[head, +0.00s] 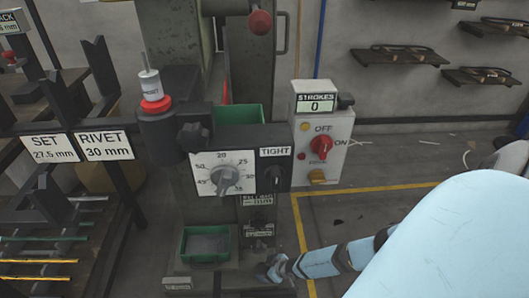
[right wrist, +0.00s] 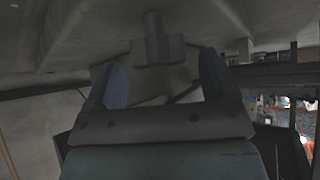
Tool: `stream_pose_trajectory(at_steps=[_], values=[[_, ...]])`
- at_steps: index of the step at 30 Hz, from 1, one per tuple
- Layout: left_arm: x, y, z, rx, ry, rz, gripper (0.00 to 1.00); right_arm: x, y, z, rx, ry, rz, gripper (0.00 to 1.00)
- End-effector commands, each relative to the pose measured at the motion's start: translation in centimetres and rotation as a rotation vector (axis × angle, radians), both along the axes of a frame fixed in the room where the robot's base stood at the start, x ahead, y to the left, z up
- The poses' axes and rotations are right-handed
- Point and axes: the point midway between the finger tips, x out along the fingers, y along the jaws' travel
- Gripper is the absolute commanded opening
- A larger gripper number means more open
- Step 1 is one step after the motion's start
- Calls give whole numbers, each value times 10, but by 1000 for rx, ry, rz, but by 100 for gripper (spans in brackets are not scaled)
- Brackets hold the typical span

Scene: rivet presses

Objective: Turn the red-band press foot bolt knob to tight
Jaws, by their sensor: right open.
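The press (head: 240,137) with the red band (head: 155,104) stands in the middle of the head view. A TIGHT label (head: 275,151) sits on its front panel above a dark knob (head: 272,179). My right gripper (head: 268,272) is low at the press foot, right of the green tray. In the right wrist view its two blue-padded fingers (right wrist: 163,82) are apart. A grey T-shaped knob (right wrist: 157,48) shows between and just beyond them; I cannot tell whether they touch it. My own gripper hides the knob in the head view. My left gripper is not in view.
A white dial (head: 224,178) and a switch box (head: 322,148) with a red knob are above my right gripper. A green tray (head: 205,258) stands on the press base. A rack with rods (head: 40,260) is at the left. Floor inside the yellow line is clear.

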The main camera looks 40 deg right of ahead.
Motion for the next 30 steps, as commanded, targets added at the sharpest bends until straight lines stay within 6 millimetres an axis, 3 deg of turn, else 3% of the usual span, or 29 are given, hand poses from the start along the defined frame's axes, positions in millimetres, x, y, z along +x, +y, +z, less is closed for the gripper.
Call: stream_pose_trajectory(at_steps=[3, 13, 14, 20, 30], values=[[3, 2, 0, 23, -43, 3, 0, 7, 2, -8, 0, -1, 0, 79], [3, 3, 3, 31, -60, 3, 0, 9, 2, -8, 0, 0, -1, 79], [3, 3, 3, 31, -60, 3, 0, 9, 2, -8, 0, 0, -1, 77], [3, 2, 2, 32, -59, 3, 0, 9, 2, -8, 0, 0, -1, 31], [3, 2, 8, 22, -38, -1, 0, 12, 3, -4, 1, -6, -37, 30]])
